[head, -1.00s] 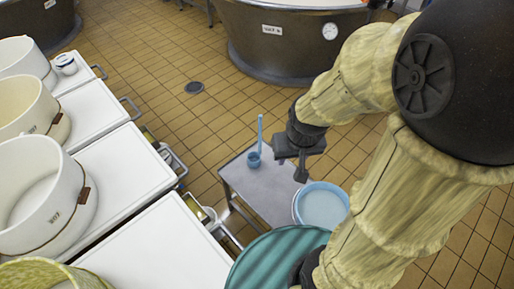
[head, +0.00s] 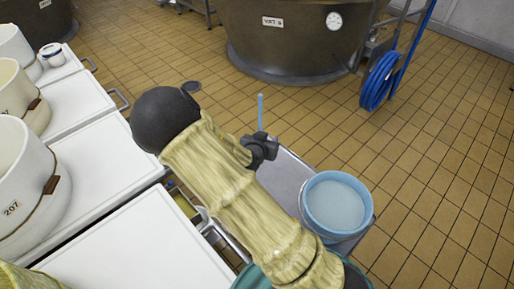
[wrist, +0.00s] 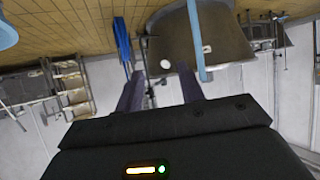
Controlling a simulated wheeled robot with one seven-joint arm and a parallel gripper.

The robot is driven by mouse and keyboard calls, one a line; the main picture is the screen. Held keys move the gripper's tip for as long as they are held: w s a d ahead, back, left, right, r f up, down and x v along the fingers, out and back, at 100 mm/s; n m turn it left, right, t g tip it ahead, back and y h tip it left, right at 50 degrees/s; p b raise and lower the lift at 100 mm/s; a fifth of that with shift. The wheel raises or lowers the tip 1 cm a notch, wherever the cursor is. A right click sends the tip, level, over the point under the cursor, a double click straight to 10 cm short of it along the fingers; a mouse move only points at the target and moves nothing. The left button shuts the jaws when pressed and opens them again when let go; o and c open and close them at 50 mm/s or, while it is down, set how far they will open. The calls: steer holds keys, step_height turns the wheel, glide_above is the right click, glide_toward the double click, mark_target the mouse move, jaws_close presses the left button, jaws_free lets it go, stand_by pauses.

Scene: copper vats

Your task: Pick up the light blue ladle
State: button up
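The light blue ladle shows in the head view as an upright thin handle (head: 260,111); its cup is hidden behind my gripper and arm. My gripper (head: 262,148) is right at the lower handle in that view. In the wrist view, which is upside down, my gripper (wrist: 160,82) is open, with two dark fingers apart and nothing between them. The ladle's handle (wrist: 195,35) runs close to the right finger there, toward its outer side. I cannot tell whether they touch.
A grey side table (head: 283,180) carries a light blue bucket (head: 337,204) at its right. White counters with pots (head: 20,185) stand at the left. A large vat (head: 290,45) and a blue hose reel (head: 380,80) are beyond. Tiled floor is open at the right.

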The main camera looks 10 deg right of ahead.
mark_target(260, 103)
steer(key=w+a+n+t+b, duration=0.1)
steer(key=w+a+t+b, duration=0.2)
steer(key=a+t+b, duration=0.1)
steer(key=shift+w+a+t+h, duration=0.2)
steer(key=shift+a+t+h, duration=0.2)
steer(key=shift+a+t, duration=0.45)
steer(key=shift+d+f, duration=0.15)
steer(key=shift+d, duration=0.05)
steer(key=shift+n, duration=0.3)
steer(key=b+x, duration=0.1)
steer(key=x, duration=1.1)
steer(key=shift+w, duration=0.1)
steer(key=shift+w+d, duration=0.1)
steer(key=b+x, duration=0.1)
steer(key=x, duration=0.4)
steer(key=shift+r, duration=0.25)
